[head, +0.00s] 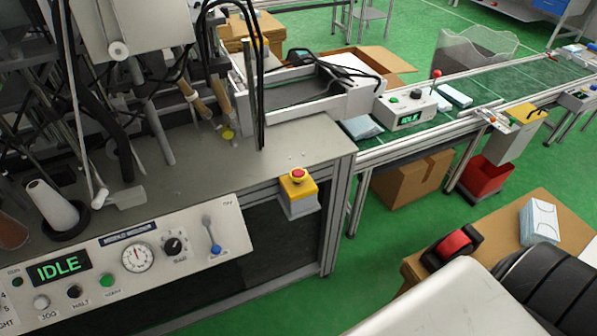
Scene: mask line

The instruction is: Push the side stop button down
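The side stop button (298,174) is a red mushroom head on a yellow housing (298,187). It sits on a pale grey box (298,206) fixed to the front edge of the machine bench, near its right corner. The red head stands above the yellow housing; I cannot tell from this view whether it is pressed. Nothing touches it. Neither of my grippers is in view.
A control panel (135,262) with a green IDLE display (58,270), dial and knobs fronts the grey bench (200,170). A conveyor (440,130) runs to the upper right. A cardboard-topped table (490,225) holds a mask box (539,222). Green floor shows between.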

